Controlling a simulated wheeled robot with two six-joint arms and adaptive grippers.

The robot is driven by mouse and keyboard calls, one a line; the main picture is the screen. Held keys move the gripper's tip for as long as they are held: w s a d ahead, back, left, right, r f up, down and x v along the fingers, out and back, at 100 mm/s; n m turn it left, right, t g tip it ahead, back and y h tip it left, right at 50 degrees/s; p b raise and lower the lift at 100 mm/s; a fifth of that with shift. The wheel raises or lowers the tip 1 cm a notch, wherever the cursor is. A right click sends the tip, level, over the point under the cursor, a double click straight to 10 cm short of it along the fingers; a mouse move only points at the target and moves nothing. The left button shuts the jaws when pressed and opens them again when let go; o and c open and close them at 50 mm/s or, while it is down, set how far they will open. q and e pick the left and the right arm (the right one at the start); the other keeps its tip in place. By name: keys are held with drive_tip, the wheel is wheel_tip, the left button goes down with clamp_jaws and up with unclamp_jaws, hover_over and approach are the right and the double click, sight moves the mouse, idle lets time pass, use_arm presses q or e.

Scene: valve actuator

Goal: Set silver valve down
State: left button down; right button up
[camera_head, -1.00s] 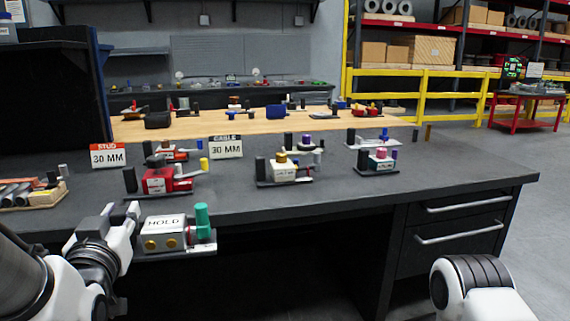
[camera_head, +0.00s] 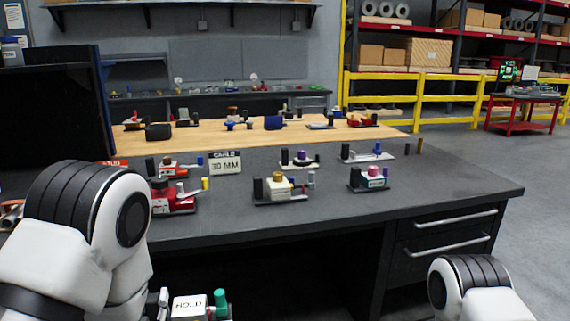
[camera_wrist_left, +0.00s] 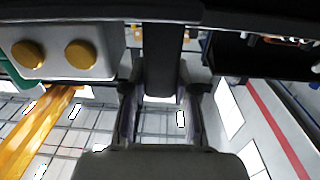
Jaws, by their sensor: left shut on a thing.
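The silver valve (camera_head: 188,309) shows at the bottom of the head view, with a HOLD label on top and a green knob. Its lower part is cut off by the frame edge. My left gripper (camera_head: 163,304) is at the valve's left end and shut on it. In the left wrist view, the valve's silver body (camera_wrist_left: 95,60) with two gold knobs is at upper left. The fingers of my left gripper (camera_wrist_left: 162,95) are on either side of a dark upright part there. The valve is in front of and below the bench edge. My right gripper is out of view.
The dark workbench (camera_head: 330,205) holds several other valves, including a red one (camera_head: 175,198) and one with a gold knob (camera_head: 280,188). A CABLE 30 MM sign (camera_head: 226,163) stands behind them. The bench's front right part is clear.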

sight(186, 311)
use_arm(q)
drive_tip(key=d+f+p, duration=0.1)
drive_tip(key=f+p, duration=0.1)
drive_tip(key=d+f+m+h+p, duration=0.1)
drive_tip(key=f+p, duration=0.2)
drive_tip(key=d+f+h+p, duration=0.1)
drive_tip(key=f+p, duration=0.1)
drive_tip(key=p, duration=0.1)
drive_tip(key=shift+w+d+f, duration=0.25)
drive_tip(key=shift+d+f, duration=0.1)
drive_tip(key=shift+d, duration=0.05)
drive_tip(key=shift+w+d+r+m+h+p, duration=0.3)
drive_tip(key=shift+w+d+h+p, duration=0.1)
drive_tip(key=shift+w+d+p, duration=0.15)
drive_tip(key=shift+m+h, duration=0.3)
drive_tip(key=r, duration=0.1)
drive_tip(key=w+d+r, duration=0.1)
drive_tip(key=w+r, duration=0.1)
drive_tip(key=shift+w+d+r+b, duration=0.25)
drive_tip(key=shift+r+b, duration=0.05)
drive_tip(key=shift+b, duration=0.1)
drive_tip(key=s+r, duration=0.1)
drive_tip(key=s, duration=0.1)
drive_tip(key=s+r, duration=0.2)
drive_tip(key=shift+s+r, duration=0.15)
drive_tip(key=shift+s, duration=0.05)
drive_tip(key=shift+w, duration=0.1)
